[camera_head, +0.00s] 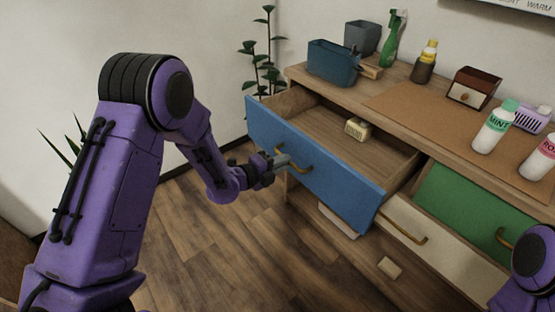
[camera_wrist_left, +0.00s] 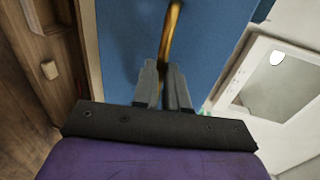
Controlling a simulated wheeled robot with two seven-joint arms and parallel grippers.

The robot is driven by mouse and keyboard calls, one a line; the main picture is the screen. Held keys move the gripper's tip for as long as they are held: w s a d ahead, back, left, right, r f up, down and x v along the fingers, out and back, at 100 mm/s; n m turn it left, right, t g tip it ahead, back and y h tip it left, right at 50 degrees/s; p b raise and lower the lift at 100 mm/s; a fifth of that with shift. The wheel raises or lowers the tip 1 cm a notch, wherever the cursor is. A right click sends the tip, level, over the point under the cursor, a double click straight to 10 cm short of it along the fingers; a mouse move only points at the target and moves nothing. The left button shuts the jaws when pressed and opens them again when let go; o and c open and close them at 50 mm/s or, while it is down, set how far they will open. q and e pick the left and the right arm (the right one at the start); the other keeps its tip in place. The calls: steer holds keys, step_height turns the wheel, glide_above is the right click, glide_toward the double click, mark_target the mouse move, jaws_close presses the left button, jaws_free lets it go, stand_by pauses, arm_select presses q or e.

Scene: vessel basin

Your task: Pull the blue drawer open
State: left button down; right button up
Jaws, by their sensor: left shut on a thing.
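The blue drawer (camera_head: 325,180) stands pulled out of the wooden cabinet in the head view, its wooden inside showing. A small cream-coloured item (camera_head: 357,129) sits inside it toward the back. My left gripper (camera_head: 284,160) is at the drawer's front, shut on the brass handle (camera_head: 305,165). In the left wrist view the fingers (camera_wrist_left: 164,82) close on the handle (camera_wrist_left: 171,30), with the blue front (camera_wrist_left: 125,45) behind. My right gripper is out of view; only a purple part of that arm shows at the lower right.
A green drawer (camera_head: 463,210) and a cream drawer (camera_head: 430,232) are to the right. The cabinet top holds a blue bin (camera_head: 334,63), a green spray bottle (camera_head: 394,38), a mint bottle (camera_head: 495,128) and other items. A small block (camera_head: 390,267) lies on the open wooden floor. A plant (camera_head: 262,65) stands at the cabinet's left.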

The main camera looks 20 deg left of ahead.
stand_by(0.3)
arm_select(q)
steer(key=c, duration=1.2)
jaws_free()
steer(key=shift+s, duration=0.1)
steer(key=shift+o, duration=0.2)
steer(key=shift+a, duration=0.1)
steer(key=v, duration=1)
steer(key=shift+s+b, duration=0.25)
steer(key=shift+b, duration=0.2)
steer(key=shift+a, duration=0.1)
